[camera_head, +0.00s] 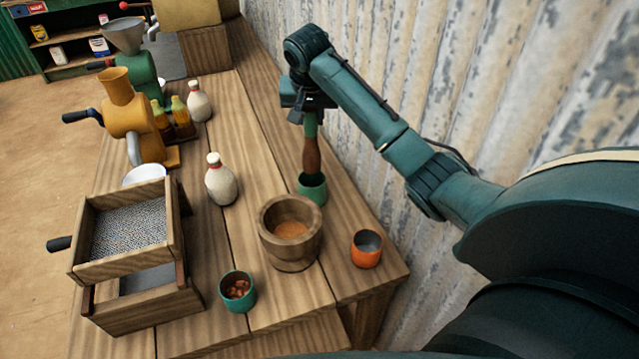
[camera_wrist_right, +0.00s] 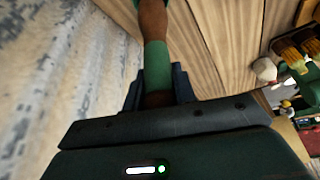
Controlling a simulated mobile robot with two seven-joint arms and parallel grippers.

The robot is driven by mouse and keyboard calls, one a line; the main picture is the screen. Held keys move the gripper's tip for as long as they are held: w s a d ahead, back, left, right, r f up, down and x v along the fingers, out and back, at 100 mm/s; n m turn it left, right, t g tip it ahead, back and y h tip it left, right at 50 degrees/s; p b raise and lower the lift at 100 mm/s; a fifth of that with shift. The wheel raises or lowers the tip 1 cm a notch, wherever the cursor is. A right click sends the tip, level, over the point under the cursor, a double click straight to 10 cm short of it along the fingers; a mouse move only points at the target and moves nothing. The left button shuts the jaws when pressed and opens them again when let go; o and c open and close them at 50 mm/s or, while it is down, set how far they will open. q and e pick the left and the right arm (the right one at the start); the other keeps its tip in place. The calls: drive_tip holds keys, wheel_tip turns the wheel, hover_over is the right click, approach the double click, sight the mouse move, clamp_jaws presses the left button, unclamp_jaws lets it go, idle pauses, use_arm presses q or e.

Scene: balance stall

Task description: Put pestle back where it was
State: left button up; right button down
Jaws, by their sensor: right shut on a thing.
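The pestle (camera_head: 312,155) is brown wood with a green band near its top. My right gripper (camera_head: 309,106) is shut on its upper end and holds it upright. Its lower end meets the mouth of a green cup (camera_head: 313,193) by the wall side of the table; I cannot tell how deep it goes in. In the right wrist view the pestle's green band (camera_wrist_right: 156,58) runs up from between the fingers (camera_wrist_right: 158,88), and its far end is cut off. The wooden mortar (camera_head: 290,243), with orange-brown powder inside, stands nearer than the cup. My left gripper is not in view.
An orange cup (camera_head: 367,249) stands right of the mortar, and a teal cup of brown pieces (camera_head: 238,291) stands in front. A wooden sieve box (camera_head: 130,232), bottles (camera_head: 221,180) and grinders (camera_head: 128,118) fill the left. A corrugated wall (camera_head: 440,80) rises close on the right.

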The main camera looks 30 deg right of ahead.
sight(311, 150)
wheel_tip(311, 150, down, 5)
drive_tip(key=shift+r, duration=0.1)
drive_tip(key=shift+f+p, duration=0.45)
drive_tip(key=shift+f, duration=1.9)
drive_tip(key=c, duration=1.1)
unclamp_jaws()
drive_tip(key=shift+f, duration=0.15)
drive_tip(key=shift+c, duration=0.2)
